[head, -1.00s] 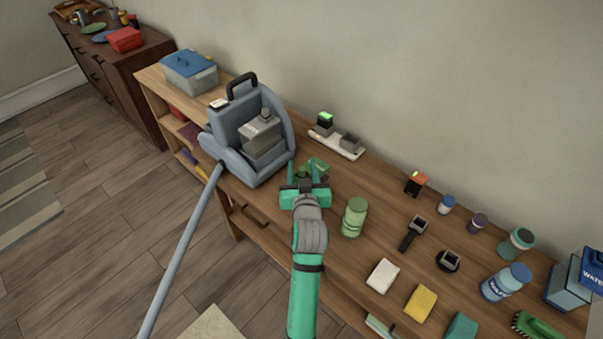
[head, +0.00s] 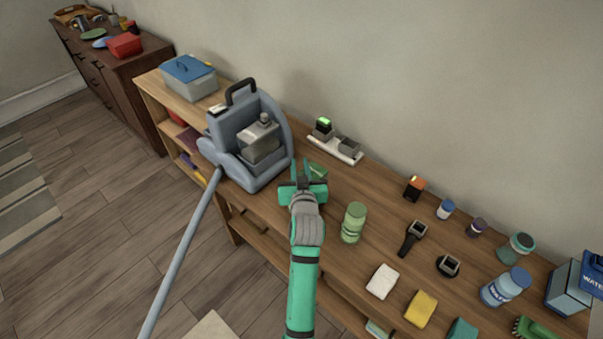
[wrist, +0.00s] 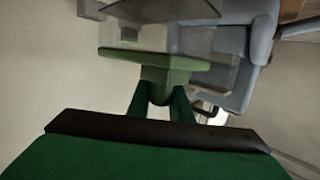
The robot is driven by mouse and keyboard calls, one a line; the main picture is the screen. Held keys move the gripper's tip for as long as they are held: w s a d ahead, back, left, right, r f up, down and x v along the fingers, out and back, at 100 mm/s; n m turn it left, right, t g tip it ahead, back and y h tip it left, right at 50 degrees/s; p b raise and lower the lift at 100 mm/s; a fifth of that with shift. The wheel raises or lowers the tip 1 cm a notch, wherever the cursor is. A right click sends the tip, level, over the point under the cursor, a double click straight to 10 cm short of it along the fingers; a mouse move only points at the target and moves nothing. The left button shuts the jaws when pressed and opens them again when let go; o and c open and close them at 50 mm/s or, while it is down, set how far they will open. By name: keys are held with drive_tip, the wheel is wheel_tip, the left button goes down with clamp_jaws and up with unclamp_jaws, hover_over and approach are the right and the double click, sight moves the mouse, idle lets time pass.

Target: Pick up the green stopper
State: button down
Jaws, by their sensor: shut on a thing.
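The green stopper (wrist: 155,68) shows in the wrist view with a wide flat top and a narrower body below it. My gripper (wrist: 160,103) is shut on that narrower lower part, one finger on each side. In the head view my gripper (head: 302,172) is over the wooden shelf top, just right of the grey-blue machine. A small part of the stopper (head: 318,170) shows beside the fingers there; my gripper hides the rest. I cannot tell whether the stopper is clear of the shelf top.
The grey-blue machine (head: 222,148) with its hose stands close on the left. A green jar (head: 353,222) stands close on the right. A white strip with two dark blocks (head: 335,150) lies behind, near the wall. Several bottles and sponges fill the right end.

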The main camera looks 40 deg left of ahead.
drive_tip(key=r, duration=0.3)
drive_tip(key=shift+s+d+r, duration=0.1)
drive_tip(key=shift+s+r, duration=0.15)
drive_tip(key=shift+r, duration=0.15)
drive_tip(key=s+d+r, duration=0.2)
drive_tip(key=s+r, duration=0.7)
drive_tip(key=s, duration=0.4)
drive_tip(key=shift+s, duration=0.15)
